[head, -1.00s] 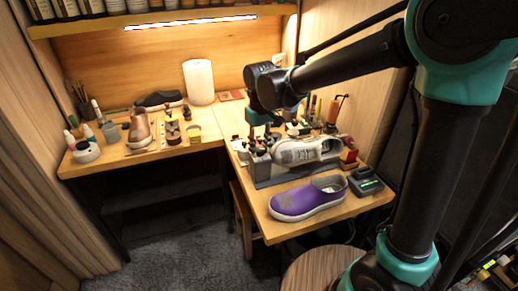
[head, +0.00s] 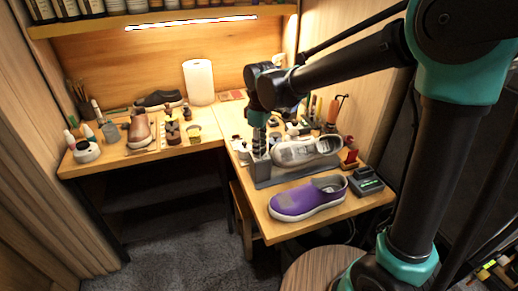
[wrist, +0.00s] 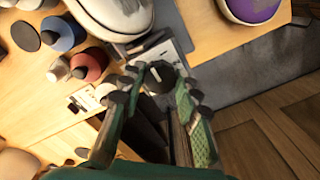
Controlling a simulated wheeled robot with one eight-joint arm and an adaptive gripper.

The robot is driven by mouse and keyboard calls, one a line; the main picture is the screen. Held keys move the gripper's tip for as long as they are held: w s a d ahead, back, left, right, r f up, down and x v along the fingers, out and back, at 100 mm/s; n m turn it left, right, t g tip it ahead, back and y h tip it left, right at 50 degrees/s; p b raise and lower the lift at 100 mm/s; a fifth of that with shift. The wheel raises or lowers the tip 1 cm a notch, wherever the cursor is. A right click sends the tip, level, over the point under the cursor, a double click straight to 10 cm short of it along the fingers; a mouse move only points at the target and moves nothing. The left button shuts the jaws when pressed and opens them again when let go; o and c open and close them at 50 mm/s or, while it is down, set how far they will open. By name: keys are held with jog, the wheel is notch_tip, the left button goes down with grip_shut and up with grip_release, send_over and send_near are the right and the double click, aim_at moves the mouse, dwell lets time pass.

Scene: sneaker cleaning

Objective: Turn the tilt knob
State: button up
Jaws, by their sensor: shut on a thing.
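The tilt knob (wrist: 158,77) is a round dark knob with a pale line on its face, in the wrist view. My gripper (wrist: 160,80) is shut on it, with one finger on each side. In the head view my gripper (head: 260,150) points down at the left end of the grey shoe stand (head: 280,177), and the knob is hidden there. A white sneaker (head: 306,152) is held above the stand, its toe to the left; part of it shows at the top of the wrist view (wrist: 115,12).
A purple shoe (head: 308,200) lies in front of the stand, near the bench's front edge. A dark box (head: 365,182) and a red block (head: 350,160) are on the right. Several small bottles (wrist: 88,66) stand close to the gripper.

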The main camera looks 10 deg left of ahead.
dwell(0.3)
jog(key=n, duration=0.4)
dwell(0.3)
jog(key=n, duration=0.4)
jog(key=o, duration=0.9)
